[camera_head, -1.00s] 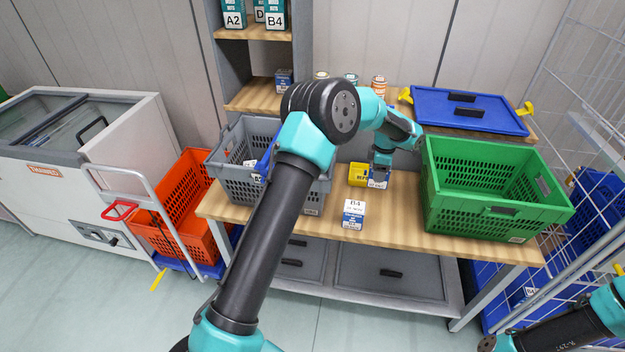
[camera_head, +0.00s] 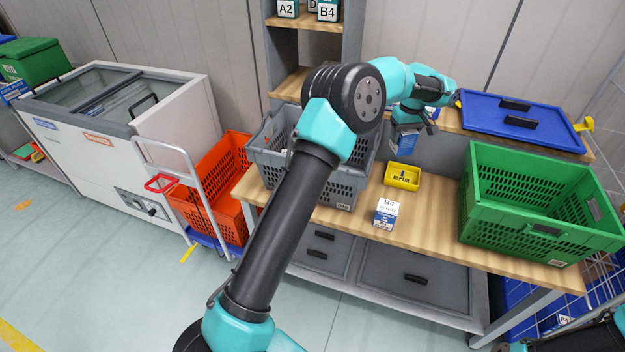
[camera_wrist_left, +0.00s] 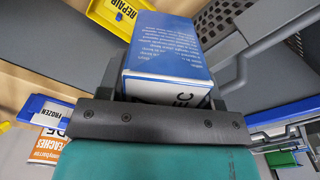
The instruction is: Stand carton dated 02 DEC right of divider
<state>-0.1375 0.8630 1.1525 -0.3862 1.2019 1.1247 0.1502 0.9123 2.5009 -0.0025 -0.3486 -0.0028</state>
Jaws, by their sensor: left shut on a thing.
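My left gripper (camera_head: 408,118) is shut on a blue and white carton (camera_head: 404,141), held in the air above the back of the bench, behind the yellow REPAIR bin. In the left wrist view the carton (camera_wrist_left: 168,48) sits between the fingers. Part of its dark print shows, ending in "EC"; the rest of the date is hidden. A grey crate (camera_head: 342,192) stands left on the bench, largely covered by my left arm. I cannot make out a divider in it. My right gripper is not in view.
A white and blue carton marked B4 (camera_head: 386,214) stands at the bench's front. A green crate (camera_head: 540,205) is at right, a blue lid (camera_head: 520,117) behind it. An orange crate (camera_head: 215,185) stands on a trolley at left.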

